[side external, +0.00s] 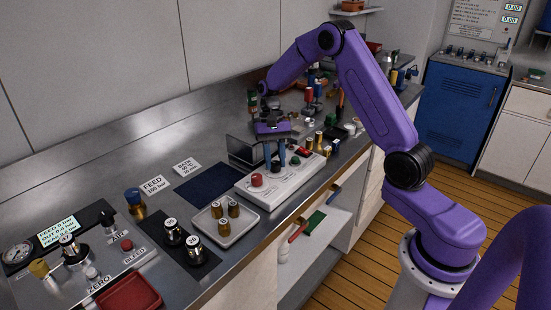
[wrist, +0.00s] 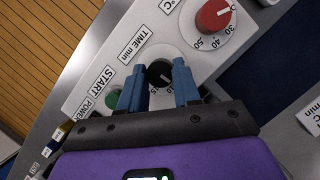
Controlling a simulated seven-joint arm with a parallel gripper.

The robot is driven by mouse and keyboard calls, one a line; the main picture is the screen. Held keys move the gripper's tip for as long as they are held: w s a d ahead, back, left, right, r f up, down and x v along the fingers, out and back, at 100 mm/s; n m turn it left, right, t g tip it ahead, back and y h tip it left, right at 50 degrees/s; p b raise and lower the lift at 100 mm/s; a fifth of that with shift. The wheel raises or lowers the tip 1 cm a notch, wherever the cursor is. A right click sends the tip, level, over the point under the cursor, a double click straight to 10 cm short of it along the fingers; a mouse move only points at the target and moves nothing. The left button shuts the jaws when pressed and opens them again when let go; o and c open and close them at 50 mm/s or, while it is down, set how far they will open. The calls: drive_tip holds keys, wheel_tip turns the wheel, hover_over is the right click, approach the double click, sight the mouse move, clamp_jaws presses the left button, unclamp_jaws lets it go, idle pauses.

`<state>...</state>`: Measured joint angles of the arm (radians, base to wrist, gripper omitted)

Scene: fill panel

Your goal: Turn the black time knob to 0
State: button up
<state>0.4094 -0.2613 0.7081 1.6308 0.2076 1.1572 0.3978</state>
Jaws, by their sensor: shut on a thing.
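The black time knob (wrist: 159,73) sits on the white control panel (wrist: 100,72), beside the TIME min label. My gripper (wrist: 158,70) has one blue finger on each side of the knob and is shut on it. Small scale numbers show beside the knob, partly hidden by the fingers. I cannot make out clearly where the knob points.
A red knob (wrist: 214,16) with its own scale is on the same panel. A green button (wrist: 112,99) sits by the START label on the other side. A dark blue mat (side external: 210,185) and a tray with brass weights (side external: 205,225) lie nearby on the steel counter.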

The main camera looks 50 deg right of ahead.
drive_tip(key=n+h, duration=0.1)
drive_tip(key=n, duration=0.2)
drive_tip(key=n+g+h, duration=0.1)
drive_tip(key=n, duration=0.2)
drive_tip(key=shift+a+n, duration=0.2)
drive_tip(key=shift+n, duration=0.1)
drive_tip(key=n+h, duration=0.1)
drive_tip(key=n, duration=0.1)
drive_tip(key=n+h, duration=0.1)
drive_tip(key=n, duration=0.2)
drive_tip(key=shift+a+t, duration=0.1)
drive_tip(key=shift+t, duration=0.2)
drive_tip(key=shift+n+h, duration=0.3)
drive_tip(key=shift+n, duration=0.1)
drive_tip(key=o, duration=1)
drive_tip(key=shift+o, duration=0.2)
drive_tip(key=shift+w+r, duration=0.1)
drive_tip(key=v, duration=1.7)
drive_tip(key=shift+w, duration=0.1)
